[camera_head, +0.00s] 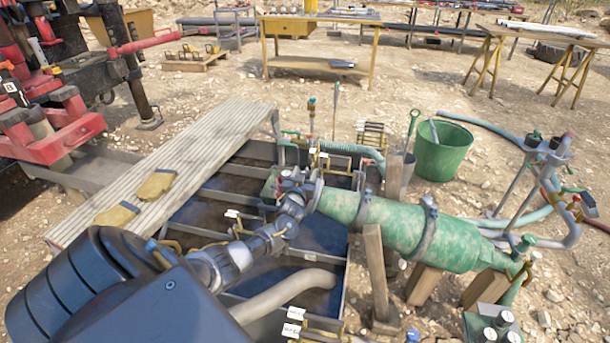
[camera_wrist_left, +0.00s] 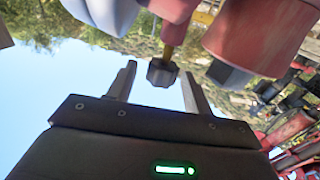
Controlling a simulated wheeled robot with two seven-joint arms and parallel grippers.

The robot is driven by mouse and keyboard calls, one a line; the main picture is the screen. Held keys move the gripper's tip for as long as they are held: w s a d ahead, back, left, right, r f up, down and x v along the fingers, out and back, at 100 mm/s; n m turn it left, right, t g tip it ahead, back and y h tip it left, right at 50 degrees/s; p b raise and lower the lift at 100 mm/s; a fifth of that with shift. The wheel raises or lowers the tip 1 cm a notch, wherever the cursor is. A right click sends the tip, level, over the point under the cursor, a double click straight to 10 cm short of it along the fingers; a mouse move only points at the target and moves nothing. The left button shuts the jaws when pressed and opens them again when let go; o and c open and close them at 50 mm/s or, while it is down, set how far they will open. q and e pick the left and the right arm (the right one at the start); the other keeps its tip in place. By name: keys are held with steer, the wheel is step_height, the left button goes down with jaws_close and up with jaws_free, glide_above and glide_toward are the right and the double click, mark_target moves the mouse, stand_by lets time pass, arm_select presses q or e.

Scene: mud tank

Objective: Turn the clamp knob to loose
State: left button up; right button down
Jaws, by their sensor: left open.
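A dark knob (camera_wrist_left: 161,74) with a brass-coloured stem shows in the left wrist view, apparently the clamp knob. A gap shows on both sides of the knob. I cannot tell how deep the knob sits between the fingers. In the head view my dark arm parts fill the lower left, and I cannot clearly make out the fingers or the knob there. My right gripper is not in view.
Close to the fingers are a larger red body (camera_wrist_left: 262,35) and a pale rounded part (camera_wrist_left: 105,14). The head view shows a mud tank with a plank walkway (camera_head: 190,160), a green cylinder (camera_head: 385,222), a green bucket (camera_head: 443,150) and a red rig (camera_head: 55,130).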

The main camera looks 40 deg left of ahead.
arm_select(q)
steer(key=shift+w+a, duration=0.25)
steer(key=shift+w, duration=0.1)
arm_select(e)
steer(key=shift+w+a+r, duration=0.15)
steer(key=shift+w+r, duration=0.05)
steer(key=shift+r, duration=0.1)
arm_select(q)
steer(key=c, duration=1)
steer(key=shift+o, duration=0.2)
